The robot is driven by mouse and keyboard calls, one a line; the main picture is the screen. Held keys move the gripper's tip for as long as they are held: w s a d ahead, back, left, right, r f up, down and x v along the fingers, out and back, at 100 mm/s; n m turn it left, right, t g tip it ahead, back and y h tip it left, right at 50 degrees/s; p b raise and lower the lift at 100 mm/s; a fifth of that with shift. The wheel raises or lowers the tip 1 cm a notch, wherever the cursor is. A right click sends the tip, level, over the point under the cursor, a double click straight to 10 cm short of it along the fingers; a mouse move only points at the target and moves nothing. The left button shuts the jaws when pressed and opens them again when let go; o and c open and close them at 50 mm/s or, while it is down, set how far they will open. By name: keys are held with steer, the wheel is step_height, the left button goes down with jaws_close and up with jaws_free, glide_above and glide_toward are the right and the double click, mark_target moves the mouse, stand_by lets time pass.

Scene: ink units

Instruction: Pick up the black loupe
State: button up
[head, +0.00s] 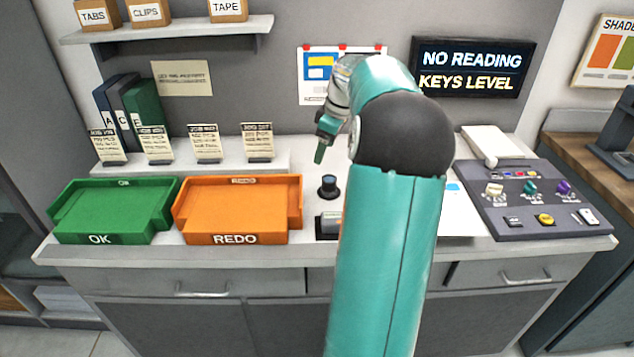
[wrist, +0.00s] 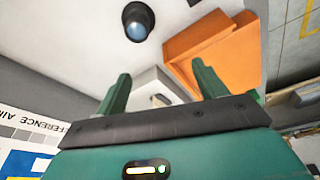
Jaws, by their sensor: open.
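The black loupe (head: 328,186) stands upright on the white counter, just right of the orange tray. In the wrist view the loupe (wrist: 138,20) shows from above, with a pale bluish lens inside a dark ring. My gripper (head: 322,142) is above and behind the loupe in the head view, apart from it. In the wrist view my gripper (wrist: 160,80) has its two green fingers spread, with nothing held between them. The loupe lies beyond the fingertips, near the top edge of that view.
An orange REDO tray (head: 237,238) and a green OK tray (head: 100,239) stand to the left. A small dark block with a pale top (head: 328,225) sits in front of the loupe, partly behind my arm. A control panel (head: 540,205) stands at right. Upright cards (head: 204,143) line a low shelf behind.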

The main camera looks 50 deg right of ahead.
glide_toward(331, 179)
steer(key=x, duration=0.5)
steer(key=shift+w+f, duration=0.1)
steer(key=shift+f, duration=0.05)
steer(key=shift+x, duration=3.05)
steer(key=c, duration=1.1)
